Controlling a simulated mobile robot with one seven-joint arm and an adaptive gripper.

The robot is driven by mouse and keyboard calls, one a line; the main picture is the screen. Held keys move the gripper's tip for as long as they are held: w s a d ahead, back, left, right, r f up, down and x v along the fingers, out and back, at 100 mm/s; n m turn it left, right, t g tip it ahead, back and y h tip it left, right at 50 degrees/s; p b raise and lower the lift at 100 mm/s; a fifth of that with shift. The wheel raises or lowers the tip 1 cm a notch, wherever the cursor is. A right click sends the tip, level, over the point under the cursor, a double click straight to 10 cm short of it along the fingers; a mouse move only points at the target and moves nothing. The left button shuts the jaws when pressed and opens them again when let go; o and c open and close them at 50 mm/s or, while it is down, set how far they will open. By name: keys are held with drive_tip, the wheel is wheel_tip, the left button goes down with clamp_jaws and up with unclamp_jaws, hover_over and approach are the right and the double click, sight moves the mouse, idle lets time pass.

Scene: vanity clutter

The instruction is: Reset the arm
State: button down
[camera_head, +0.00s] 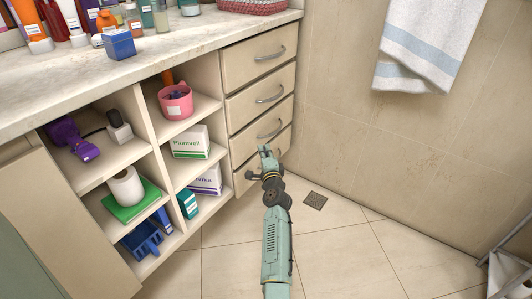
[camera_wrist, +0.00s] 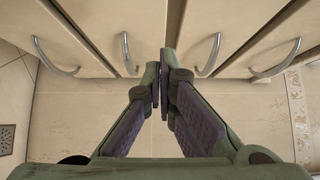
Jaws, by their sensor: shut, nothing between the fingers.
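My arm stretches forward over the tiled floor in the head view. My gripper (camera_head: 266,150) is in front of the lower drawers (camera_head: 262,128) of the vanity. In the wrist view my gripper (camera_wrist: 164,88) has its two fingers brought together, with nothing seen between them. The fingertips point toward the drawer fronts, between curved metal handles (camera_wrist: 208,56). I cannot tell whether they touch a drawer front. All the drawers look shut. Part of the lowest drawer front is hidden behind my gripper in the head view.
The countertop (camera_head: 190,42) holds bottles and a blue box (camera_head: 119,44). Open shelves hold a pink cup (camera_head: 175,101), white cartons (camera_head: 189,142), a paper roll (camera_head: 126,187) and a blue bin (camera_head: 142,238). A towel (camera_head: 430,45) hangs right. Floor around a drain (camera_head: 314,201) is clear.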

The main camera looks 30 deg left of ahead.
drive_tip(key=shift+v, duration=1.45)
